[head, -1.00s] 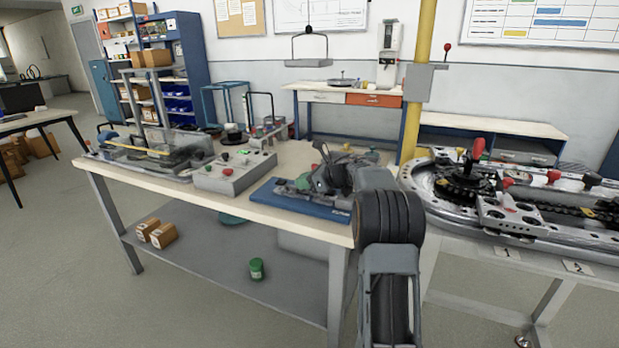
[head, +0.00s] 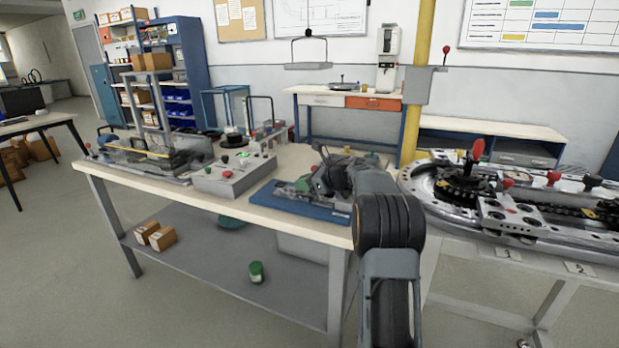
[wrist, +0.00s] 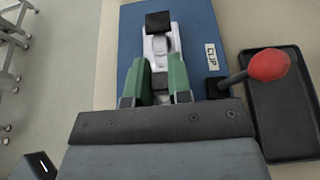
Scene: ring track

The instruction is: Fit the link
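A blue board (head: 310,207) lies at the front edge of the bench; in the wrist view it (wrist: 130,45) bears a label reading "CLIP" (wrist: 211,57). A silver piece (wrist: 158,47) with a black block (wrist: 158,22) at its far end lies on the board. My gripper (wrist: 158,75) is low over the board, with two green finger-like parts on either side of the silver piece. I cannot tell whether they press on it. In the head view my gripper (head: 303,187) is partly hidden by my wrist. I cannot make out a separate link.
A red-knobbed lever (wrist: 268,65) stands over a dark tray (wrist: 285,115) right of the board. A grey control box (head: 235,174) is left of it.

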